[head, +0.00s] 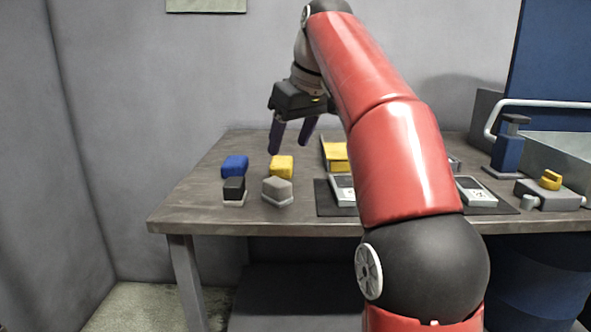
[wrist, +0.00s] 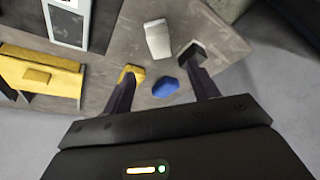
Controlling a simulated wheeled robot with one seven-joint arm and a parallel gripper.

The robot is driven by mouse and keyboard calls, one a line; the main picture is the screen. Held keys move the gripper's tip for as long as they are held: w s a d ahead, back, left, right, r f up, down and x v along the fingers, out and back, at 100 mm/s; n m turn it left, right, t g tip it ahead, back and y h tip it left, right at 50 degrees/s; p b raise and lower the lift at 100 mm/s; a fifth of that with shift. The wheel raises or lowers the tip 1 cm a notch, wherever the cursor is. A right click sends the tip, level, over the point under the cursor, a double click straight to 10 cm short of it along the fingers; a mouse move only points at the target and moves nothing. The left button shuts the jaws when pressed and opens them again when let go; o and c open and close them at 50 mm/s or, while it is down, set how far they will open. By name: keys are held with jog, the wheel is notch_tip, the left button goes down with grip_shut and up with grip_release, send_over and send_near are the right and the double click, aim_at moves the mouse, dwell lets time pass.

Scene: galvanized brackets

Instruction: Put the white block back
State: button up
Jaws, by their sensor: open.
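The white block (head: 277,191), pale grey-white with a lighter base, stands on the table near its front left part. In the wrist view the white block (wrist: 158,41) lies beyond my fingertips, untouched. My gripper (head: 289,147) is open and empty, above the table and behind the blocks. In the wrist view my gripper (wrist: 162,78) has its fingers spread wide. Beside the white block are a black block (head: 234,188), a blue block (head: 235,166) and a yellow block (head: 281,166).
A yellow box (head: 336,154) and a grey device (head: 342,190) on a dark mat (head: 325,204) stand to the right of the blocks. My arm hides part of the mat. A blue-and-grey clamp-like tool (head: 507,148) stands at far right. Bare table lies left of the blocks.

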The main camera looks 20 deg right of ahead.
jog(key=shift+s, duration=0.1)
jog(key=s+a+f+m+t+h, duration=0.1)
jog(key=s+f+m, duration=0.4)
jog(key=s+f, duration=1.9)
notch_tip(320, 180, down, 4)
jog(key=shift+s+a+r+t+h, duration=0.3)
jog(key=shift+s+a+h, duration=0.1)
jog(key=shift+a+h, duration=0.1)
jog(key=shift+o, duration=0.3)
